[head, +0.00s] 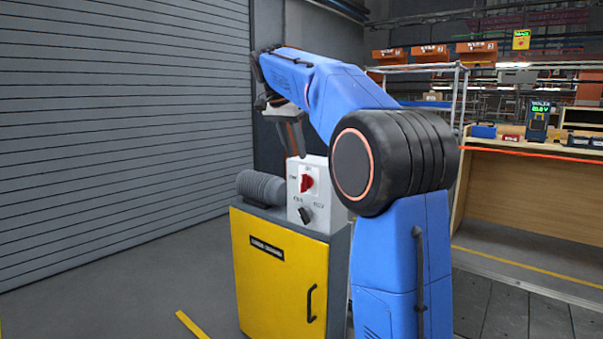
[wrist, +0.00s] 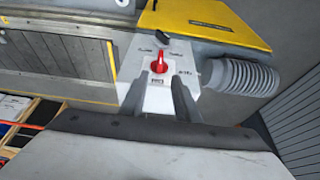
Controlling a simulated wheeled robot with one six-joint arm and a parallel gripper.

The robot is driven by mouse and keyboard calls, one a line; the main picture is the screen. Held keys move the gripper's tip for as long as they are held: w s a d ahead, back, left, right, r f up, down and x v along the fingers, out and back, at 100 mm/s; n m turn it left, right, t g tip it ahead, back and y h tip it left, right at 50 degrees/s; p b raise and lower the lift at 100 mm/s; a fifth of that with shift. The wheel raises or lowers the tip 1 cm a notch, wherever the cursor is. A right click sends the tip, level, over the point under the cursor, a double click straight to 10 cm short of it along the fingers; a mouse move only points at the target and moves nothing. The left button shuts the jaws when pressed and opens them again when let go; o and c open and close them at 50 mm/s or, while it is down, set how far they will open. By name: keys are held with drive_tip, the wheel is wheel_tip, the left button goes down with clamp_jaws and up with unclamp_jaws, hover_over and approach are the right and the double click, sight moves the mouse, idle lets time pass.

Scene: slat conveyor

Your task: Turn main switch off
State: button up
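The red rotary switch (head: 306,183) is on the front of a light grey control box (head: 322,205), with small labels around it that I cannot read. The red switch (wrist: 159,66) shows near the middle of the wrist view, its handle in line with the view's vertical. A black knob (head: 305,214) sits below the red switch; it also shows in the wrist view (wrist: 163,40). My gripper (head: 293,153) is above the box in the head view. In the wrist view its two fingers (wrist: 158,92) are spread, with nothing between them. The exact gap to the switch is unclear.
The box stands on a yellow cabinet (head: 278,270) with a black handle. A grey ribbed cylinder (head: 261,188) lies left of the box. A grey shutter wall (head: 120,130) is at left. A wooden workbench (head: 520,195) is at right. The floor front left is clear.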

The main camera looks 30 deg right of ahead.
sight(302, 175)
drive_tip(key=x, duration=0.8)
drive_tip(key=shift+f, duration=0.35)
clamp_jaws()
